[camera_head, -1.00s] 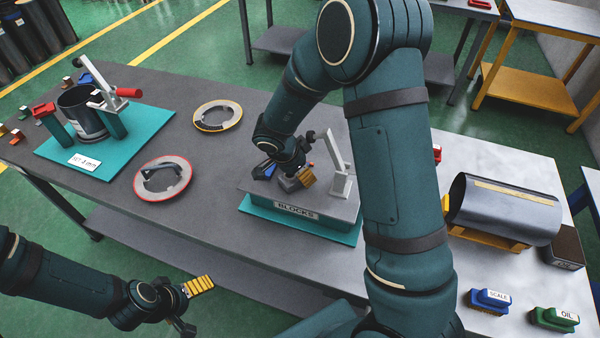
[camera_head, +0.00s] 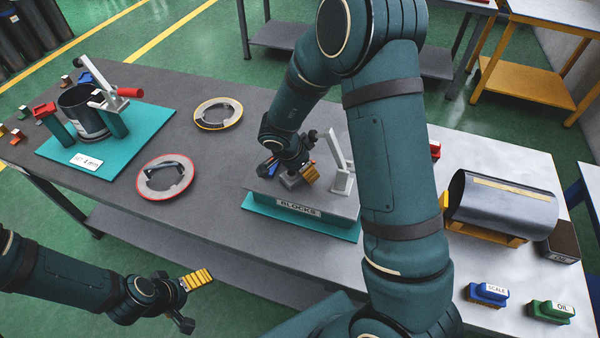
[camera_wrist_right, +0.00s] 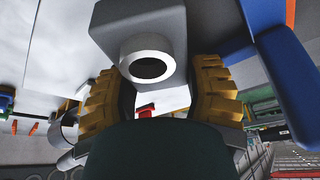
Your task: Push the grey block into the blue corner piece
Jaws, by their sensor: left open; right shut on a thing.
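The grey block (camera_head: 291,181) sits on the grey top of the BLOCKS fixture (camera_head: 298,209). My right gripper (camera_wrist_right: 160,97) is shut on it; in the right wrist view the grey block (camera_wrist_right: 140,25) and its round hollow boss show between the yellow fingers. The blue corner piece (camera_head: 271,169) is just left of the block in the head view, partly hidden by my gripper; it shows at the right in the wrist view (camera_wrist_right: 285,85). I cannot tell if block and corner touch. My left gripper (camera_head: 195,302) is open and empty, off the table's front edge.
A toggle clamp (camera_head: 343,178) stands right beside my right gripper. Two ringed discs (camera_head: 165,177) (camera_head: 219,113) lie to the left. A teal plate (camera_head: 60,152) with a dark cylinder is far left. A large grey cylinder (camera_head: 503,208) lies at the right.

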